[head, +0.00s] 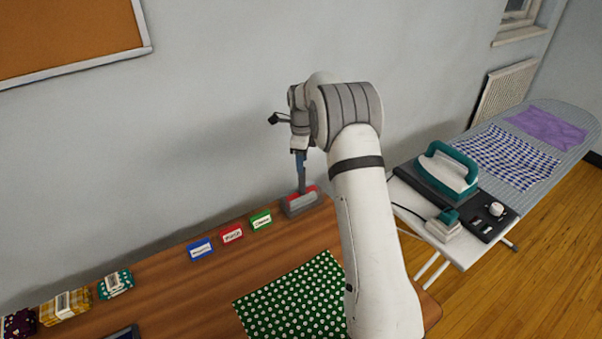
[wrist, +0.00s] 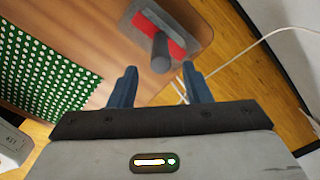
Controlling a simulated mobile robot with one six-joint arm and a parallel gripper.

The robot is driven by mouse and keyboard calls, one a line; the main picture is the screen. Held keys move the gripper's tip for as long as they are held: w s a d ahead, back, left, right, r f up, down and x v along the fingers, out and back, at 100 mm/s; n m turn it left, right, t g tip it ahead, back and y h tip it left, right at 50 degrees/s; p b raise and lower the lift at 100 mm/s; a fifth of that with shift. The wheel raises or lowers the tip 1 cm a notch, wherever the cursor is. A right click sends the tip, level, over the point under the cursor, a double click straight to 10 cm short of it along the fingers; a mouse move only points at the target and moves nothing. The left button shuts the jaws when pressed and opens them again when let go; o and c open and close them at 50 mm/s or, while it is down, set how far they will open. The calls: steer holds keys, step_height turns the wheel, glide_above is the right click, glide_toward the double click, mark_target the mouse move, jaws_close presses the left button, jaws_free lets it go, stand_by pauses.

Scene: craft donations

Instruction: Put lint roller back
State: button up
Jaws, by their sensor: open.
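The lint roller (wrist: 160,52) shows in the wrist view as a dark grey handle standing up out of a grey and red holder (wrist: 143,22). In the head view the holder (head: 302,205) sits at the far right end of the wooden table, by the wall. My gripper (wrist: 159,72) is open and empty, its two blue fingers apart on either side of the handle's near end, with no visible contact. In the head view my gripper (head: 301,170) points down above the holder. The roller's lower part is hard to make out.
Blue (head: 200,249), red (head: 232,234) and green (head: 261,220) label cards stand left of the holder. A green dotted cloth (head: 295,300) lies in front. Folded fabrics (head: 66,304) lie at left. An ironing board with an iron (head: 447,172) stands at right.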

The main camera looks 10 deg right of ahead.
steer(key=s+r+n, duration=0.5)
steer(key=s+r, duration=0.3)
steer(key=r, duration=0.5)
steer(key=s+r+n+t, duration=0.1)
steer(key=s+r+n, duration=0.25)
steer(key=s, duration=0.35)
steer(key=s+r+n+t, duration=0.1)
steer(key=s+r+n, duration=0.1)
steer(key=s+n, duration=0.3)
steer(key=s+f+n, duration=0.2)
steer(key=s+n, duration=0.2)
steer(key=s, duration=0.7)
steer(key=s+f+n+t, duration=0.1)
steer(key=s+n, duration=0.4)
steer(key=s, duration=0.6)
steer(key=shift+f, duration=0.75)
steer(key=shift+w+a, duration=0.1)
